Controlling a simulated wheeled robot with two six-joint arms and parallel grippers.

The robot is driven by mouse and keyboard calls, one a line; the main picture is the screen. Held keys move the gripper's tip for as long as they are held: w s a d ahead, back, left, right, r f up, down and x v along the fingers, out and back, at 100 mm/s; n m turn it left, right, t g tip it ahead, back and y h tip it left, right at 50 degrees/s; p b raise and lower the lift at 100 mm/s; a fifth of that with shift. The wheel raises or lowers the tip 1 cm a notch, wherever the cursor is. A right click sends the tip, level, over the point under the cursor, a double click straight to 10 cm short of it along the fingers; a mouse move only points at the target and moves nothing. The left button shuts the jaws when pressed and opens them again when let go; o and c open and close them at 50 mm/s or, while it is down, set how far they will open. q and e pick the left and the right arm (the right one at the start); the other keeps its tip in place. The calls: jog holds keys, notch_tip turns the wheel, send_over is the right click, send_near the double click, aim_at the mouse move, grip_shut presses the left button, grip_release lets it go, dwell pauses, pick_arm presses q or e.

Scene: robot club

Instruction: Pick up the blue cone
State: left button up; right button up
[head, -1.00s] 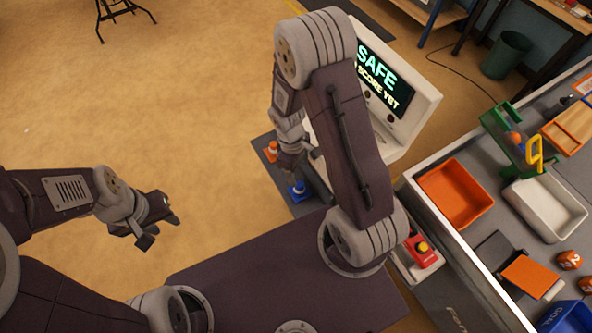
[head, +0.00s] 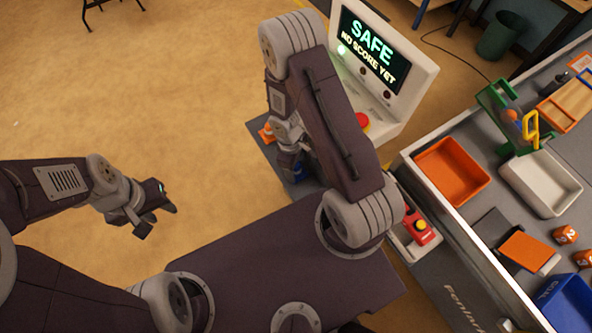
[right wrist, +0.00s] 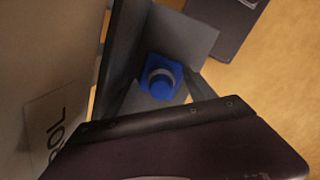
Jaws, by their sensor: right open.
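The blue cone (head: 299,172) stands on a dark grey mat and is mostly hidden by my right gripper in the head view. In the right wrist view the blue cone (right wrist: 160,78) is seen from above, with a pale band around it, between the open fingers. My right gripper (head: 288,172) is open and right at the cone; whether the fingers touch it I cannot tell. My left gripper (head: 158,219) is open and empty over the bare floor at the left.
An orange cone (head: 267,133) stands behind my right gripper on the mat (head: 256,125). A white console (head: 418,68) with a "SAFE" screen and a red button (head: 362,122) stands close on the right. A table with an orange tray (head: 421,160) is further right.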

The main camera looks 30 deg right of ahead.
jog(key=shift+s+r, duration=0.1)
jog(key=shift+r, duration=0.05)
jog(key=c, duration=1.3)
grip_shut()
notch_tip(320, 180, up, 10)
jog(key=p, duration=0.3)
